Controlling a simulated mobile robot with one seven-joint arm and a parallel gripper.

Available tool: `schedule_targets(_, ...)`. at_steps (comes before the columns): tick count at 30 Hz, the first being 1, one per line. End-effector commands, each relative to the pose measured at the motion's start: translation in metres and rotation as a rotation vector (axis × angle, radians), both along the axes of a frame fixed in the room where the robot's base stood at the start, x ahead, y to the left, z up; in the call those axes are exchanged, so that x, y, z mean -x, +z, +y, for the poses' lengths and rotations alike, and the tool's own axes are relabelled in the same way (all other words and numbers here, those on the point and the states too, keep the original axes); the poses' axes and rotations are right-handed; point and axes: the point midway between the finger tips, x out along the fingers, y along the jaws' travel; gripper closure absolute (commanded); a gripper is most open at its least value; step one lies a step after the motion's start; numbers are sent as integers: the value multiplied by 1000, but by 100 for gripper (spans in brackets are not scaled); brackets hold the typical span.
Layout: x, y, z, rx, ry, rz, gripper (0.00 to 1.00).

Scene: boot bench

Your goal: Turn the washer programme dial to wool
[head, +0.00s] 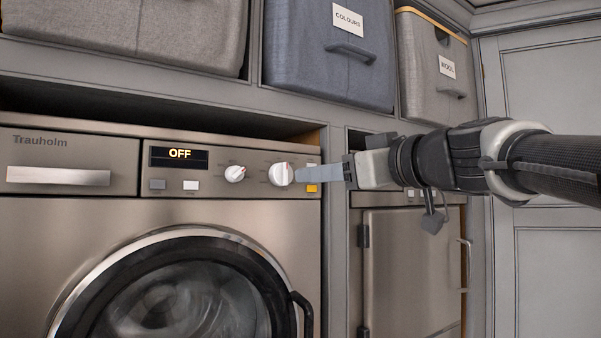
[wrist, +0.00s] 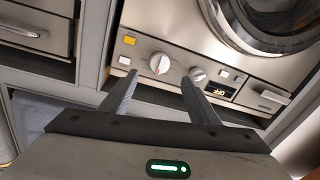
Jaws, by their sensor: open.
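The washer (head: 60,235) has two round white dials on its panel. The larger dial (head: 281,174) sits to the right, with a red mark near its top edge; the smaller dial (head: 235,173) is to its left. The print around them is too small to read. The display (head: 178,157) reads OFF. My gripper (head: 308,174) reaches in from the right, its tip close to the larger dial in the picture. In the wrist view my gripper (wrist: 157,80) is open and empty, with the larger dial (wrist: 160,64) showing between and beyond its fingertips. Contact is not visible.
An orange button (head: 311,188) lies just below the fingers. The round door (head: 180,300) with its black handle is below the panel. A steel cabinet (head: 412,270) stands to the right. Fabric bins labelled COLOURS (head: 330,65) and WOOL (head: 430,85) sit on the shelf above.

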Motion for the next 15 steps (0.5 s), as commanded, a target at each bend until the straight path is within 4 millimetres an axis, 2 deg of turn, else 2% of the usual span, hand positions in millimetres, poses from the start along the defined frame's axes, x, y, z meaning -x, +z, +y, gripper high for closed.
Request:
schedule_targets(9, -53, 1, 44, 1, 3, 3, 44)
schedule_targets(15, -73, 1, 60, 0, 1, 2, 44)
